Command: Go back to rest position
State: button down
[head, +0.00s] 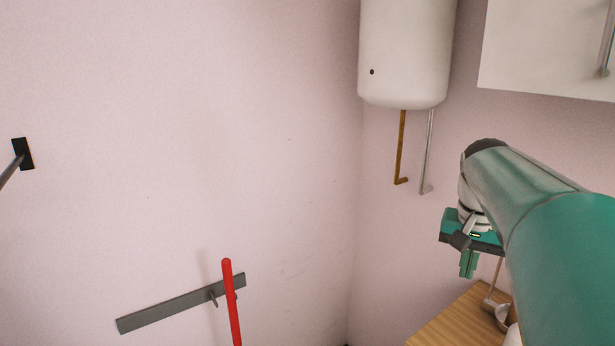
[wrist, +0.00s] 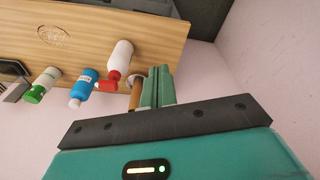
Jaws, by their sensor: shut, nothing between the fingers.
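My teal gripper (head: 468,264) hangs at the right of the head view, at the end of my green arm, with its fingers pointing down. It is near the wall and appears just above the wooden counter. In the wrist view its two fingers (wrist: 158,87) are together, with nothing between them. No plates show in either view.
A wooden counter (head: 455,328) is at lower right, with a metal ladle (head: 501,314). The wrist view shows a white bottle (wrist: 121,56), a blue bottle (wrist: 84,84) and a green-capped bottle (wrist: 42,84). A water heater (head: 407,50) and cabinet (head: 545,45) hang above.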

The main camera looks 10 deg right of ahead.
jog(key=s+a+f+n+t, duration=0.1)
jog(key=s+a+f+n, duration=0.2)
jog(key=a, duration=0.5)
jog(key=s+a+f+n+t+y, duration=0.1)
jog(key=s+a+f+n+t, duration=0.1)
jog(key=a, duration=0.6)
jog(key=s+a+f+n+t, duration=0.1)
jog(key=s+a+f+n, duration=0.2)
jog(key=s+a, duration=0.3)
jog(key=shift+a+f+n+y, duration=0.35)
jog(key=shift+a+f, duration=0.3)
jog(key=shift+a, duration=0.3)
jog(key=shift+s+d, duration=0.15)
jog(key=shift+d, duration=0.1)
